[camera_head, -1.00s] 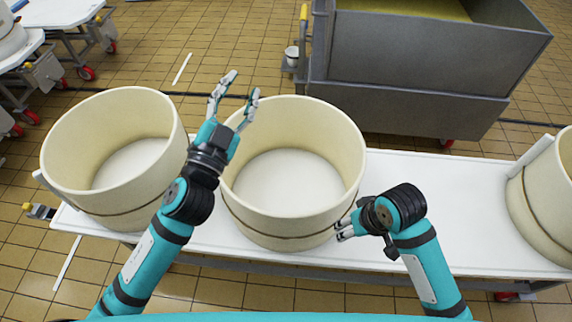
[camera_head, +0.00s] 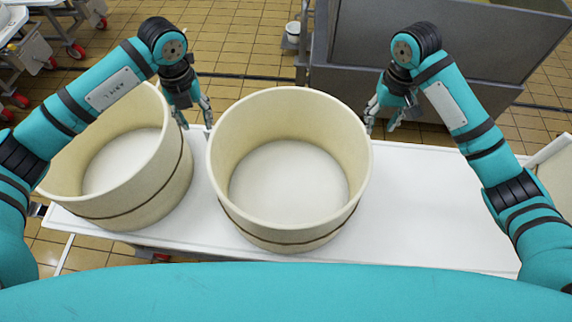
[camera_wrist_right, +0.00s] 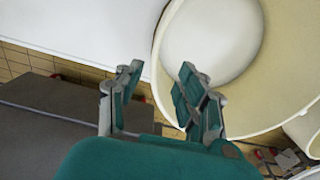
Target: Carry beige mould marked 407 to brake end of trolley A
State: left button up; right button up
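Two round beige moulds with a dark band stand on a long white trolley top (camera_head: 435,215). One mould (camera_head: 290,235) is in the middle of the head view and another (camera_head: 130,205) is at the left. No number is readable on either. My left gripper (camera_head: 194,112) is open in the gap by the middle mould's left rim. My right gripper (camera_head: 383,118) is open by its right rim. In the right wrist view, the open fingers (camera_wrist_right: 160,98) are apart, with the mould's rim (camera_wrist_right: 158,75) showing between them. I cannot tell if either gripper touches it.
A large grey tank (camera_head: 440,60) stands behind the trolley. Other trolleys (camera_head: 55,30) stand at the far left. The trolley top right of the middle mould is clear.

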aim_at(212, 156)
pick_arm(q)
jog(key=shift+s, duration=0.1)
pick_arm(e)
jog(key=shift+s, duration=0.1)
